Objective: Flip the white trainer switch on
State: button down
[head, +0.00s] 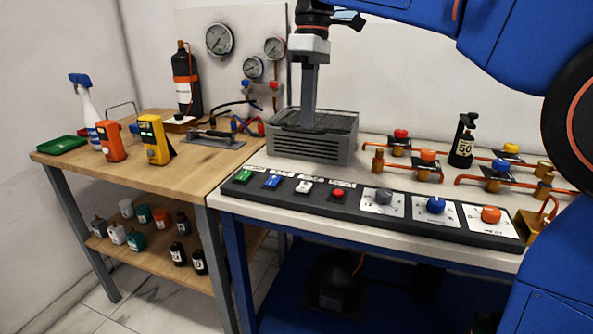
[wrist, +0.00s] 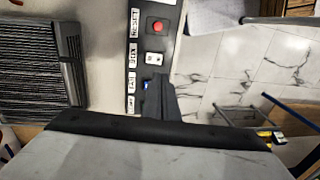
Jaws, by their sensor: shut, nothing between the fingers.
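The white switch (head: 304,187) sits on the dark control strip (head: 338,203) at the front of the bench, between a blue switch (head: 272,182) and a red button (head: 338,194). Whether its rocker is on or off is too small to tell. The white switch also shows in the wrist view (wrist: 154,58), just beyond my fingertips. My gripper (head: 308,124) is shut and empty, pointing down, and appears against the grey vented box in the head view. In the wrist view my gripper (wrist: 156,82) overlaps the strip and partly covers the blue switch (wrist: 147,86). No contact with the white switch is visible.
A green switch (head: 243,176) is at the strip's left end; dials, including a blue one (head: 436,205), are to the right. The grey vented box (head: 312,139) stands behind the switches. Pipes with coloured valves (head: 428,155) stand at the back right.

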aim_at(303, 186)
jog(key=shift+w+a+r, duration=0.1)
jog(key=shift+w+a, duration=0.05)
jog(key=shift+a, duration=0.1)
jog(key=f, duration=0.4)
jog(key=s+f, duration=0.1)
jog(key=f, duration=0.9)
jog(key=shift+s+a, duration=0.25)
jog(key=shift+s, duration=0.1)
jog(key=shift+f, duration=0.15)
jog(key=shift+w+d+r, duration=0.2)
jog(key=shift+w+r, duration=0.05)
jog(key=shift+w, duration=0.45)
